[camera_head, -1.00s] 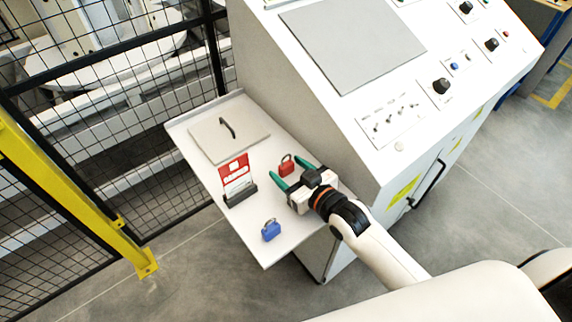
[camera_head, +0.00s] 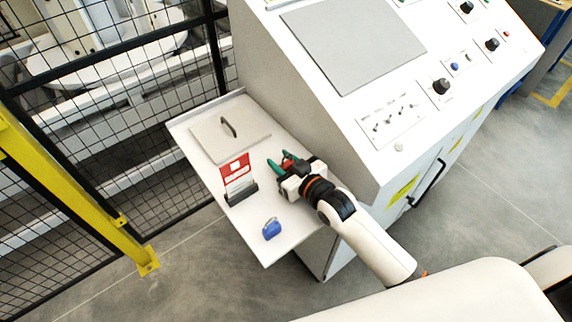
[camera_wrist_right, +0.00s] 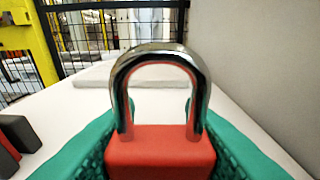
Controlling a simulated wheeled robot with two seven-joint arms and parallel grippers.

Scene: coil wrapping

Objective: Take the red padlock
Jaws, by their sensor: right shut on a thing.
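The red padlock (camera_wrist_right: 160,152) stands upright between the green fingers of my right gripper (camera_head: 281,163), its silver shackle (camera_wrist_right: 160,58) pointing up in the right wrist view. The fingers are shut on its red body from both sides. In the head view only a little of the red padlock (camera_head: 287,157) shows, the rest hidden by the gripper. It is at the shelf, and I cannot tell whether it touches the surface. My left gripper is not in view.
The white shelf (camera_head: 285,235) holds a blue padlock (camera_head: 271,229), a red-and-white card in a dark stand (camera_head: 241,192) and a grey lid with a handle (camera_head: 215,143). The white control cabinet (camera_head: 300,100) stands to the right. A black mesh fence (camera_head: 130,120) is at the left.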

